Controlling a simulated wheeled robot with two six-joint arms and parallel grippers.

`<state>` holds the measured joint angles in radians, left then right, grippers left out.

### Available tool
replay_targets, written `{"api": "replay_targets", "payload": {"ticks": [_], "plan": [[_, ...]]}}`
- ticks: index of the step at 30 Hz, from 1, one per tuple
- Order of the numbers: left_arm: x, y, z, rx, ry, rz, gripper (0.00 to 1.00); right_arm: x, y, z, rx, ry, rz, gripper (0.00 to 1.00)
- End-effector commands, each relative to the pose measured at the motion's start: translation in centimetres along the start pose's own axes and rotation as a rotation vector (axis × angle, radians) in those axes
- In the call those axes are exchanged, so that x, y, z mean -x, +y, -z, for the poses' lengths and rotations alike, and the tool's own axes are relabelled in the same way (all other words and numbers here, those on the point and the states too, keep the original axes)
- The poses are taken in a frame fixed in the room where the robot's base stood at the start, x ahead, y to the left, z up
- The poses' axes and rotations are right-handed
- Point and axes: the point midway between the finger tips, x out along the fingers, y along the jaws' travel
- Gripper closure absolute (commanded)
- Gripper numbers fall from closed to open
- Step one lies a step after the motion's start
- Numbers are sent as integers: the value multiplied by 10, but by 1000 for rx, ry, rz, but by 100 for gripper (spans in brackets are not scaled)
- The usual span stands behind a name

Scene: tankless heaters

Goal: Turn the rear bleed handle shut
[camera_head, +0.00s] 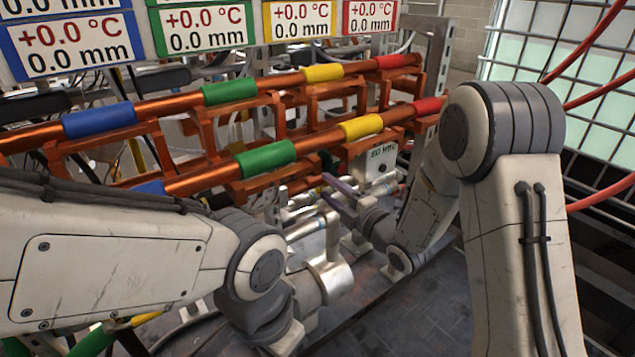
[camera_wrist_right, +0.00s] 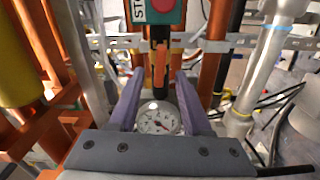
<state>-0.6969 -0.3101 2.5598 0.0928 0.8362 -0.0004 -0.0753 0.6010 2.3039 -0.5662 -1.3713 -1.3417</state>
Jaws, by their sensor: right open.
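My right gripper (camera_head: 343,193) is open, with two purple-grey fingers pointing away from me between the pipes. In the right wrist view my right gripper (camera_wrist_right: 160,88) has its fingers apart, and nothing is clamped between them. A narrow orange lever-like piece (camera_wrist_right: 160,68) on a black part stands upright beyond and between the fingertips. I cannot tell for sure that it is the rear bleed handle. A round white gauge (camera_wrist_right: 158,119) shows between the fingers, closer to the palm. My left arm comes in from the left, and its gripper is not visible.
Orange pipes with coloured bands, such as a green one (camera_head: 265,158), cross the head view. A green box with a red button (camera_wrist_right: 163,10) sits above the fingertips. A silver pipe (camera_wrist_right: 268,60) stands to their right. A white caged tank (camera_head: 560,60) is at the back right.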

Motion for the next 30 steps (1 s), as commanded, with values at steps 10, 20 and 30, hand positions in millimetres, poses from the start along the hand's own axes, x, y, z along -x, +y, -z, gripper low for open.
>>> {"api": "replay_targets", "payload": {"ticks": [10, 20, 30], "plan": [[-3, 0, 0, 0, 0, 0, 100, -47, 0, 0, 0, 0, 0, 51], [-3, 0, 0, 0, 0, 0, 100, -51, 0, 0, -1, -1, 1, 51], [-3, 0, 0, 0, 0, 0, 100, -51, 0, 0, -4, -1, 2, 100]]}}
